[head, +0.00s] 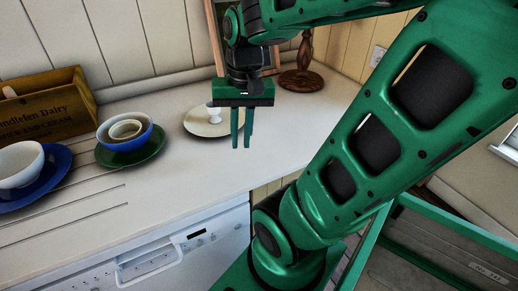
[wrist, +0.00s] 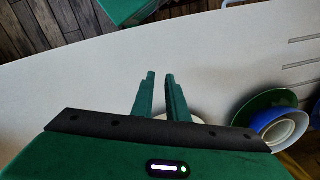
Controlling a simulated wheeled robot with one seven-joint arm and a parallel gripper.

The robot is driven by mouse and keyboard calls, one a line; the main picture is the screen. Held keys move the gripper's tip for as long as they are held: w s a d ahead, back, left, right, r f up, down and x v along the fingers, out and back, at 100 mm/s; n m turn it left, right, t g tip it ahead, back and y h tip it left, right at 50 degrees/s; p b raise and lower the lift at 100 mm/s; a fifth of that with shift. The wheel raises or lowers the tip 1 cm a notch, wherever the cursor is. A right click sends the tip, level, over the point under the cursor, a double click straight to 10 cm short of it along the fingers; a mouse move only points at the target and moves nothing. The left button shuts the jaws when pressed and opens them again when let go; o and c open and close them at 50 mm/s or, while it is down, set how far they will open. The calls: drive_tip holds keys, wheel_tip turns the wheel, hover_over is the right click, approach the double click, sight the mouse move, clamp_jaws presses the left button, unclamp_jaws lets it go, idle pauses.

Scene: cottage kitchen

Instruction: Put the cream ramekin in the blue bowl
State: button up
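The blue bowl (head: 128,145), blue outside and pale inside, stands upright on a green plate (head: 155,151) on the counter, left of my gripper. The cream ramekin (head: 126,130) sits inside the bowl, its rim showing above the bowl's inner wall. In the wrist view the bowl (wrist: 261,119) with the ramekin (wrist: 281,130) in it is at the right edge, partly cut off. My gripper (head: 242,143) is raised over the counter, right of the bowl and apart from it. Its fingers (wrist: 160,77) point down with a narrow gap and nothing between them.
A cream dish (head: 197,124) with a small white item stands behind my gripper. A white cup (head: 18,168) on a blue plate (head: 55,163) and a wooden crate (head: 45,112) are at left. A dark wooden stand (head: 303,76) is at the back. The counter's front middle (head: 190,170) is clear.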

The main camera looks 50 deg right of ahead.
drive_tip(key=s, duration=0.2)
drive_tip(key=s+d+f+n, duration=0.1)
drive_tip(key=s+f+n, duration=0.1)
drive_tip(key=s, duration=0.1)
drive_tip(key=shift+s+d+f+g, duration=0.2)
drive_tip(key=shift+s+d+g, duration=0.05)
drive_tip(key=shift+s+g, duration=0.15)
drive_tip(key=shift+w, duration=0.1)
drive_tip(key=shift+w+f+h, duration=0.3)
drive_tip(key=shift+w, duration=0.35)
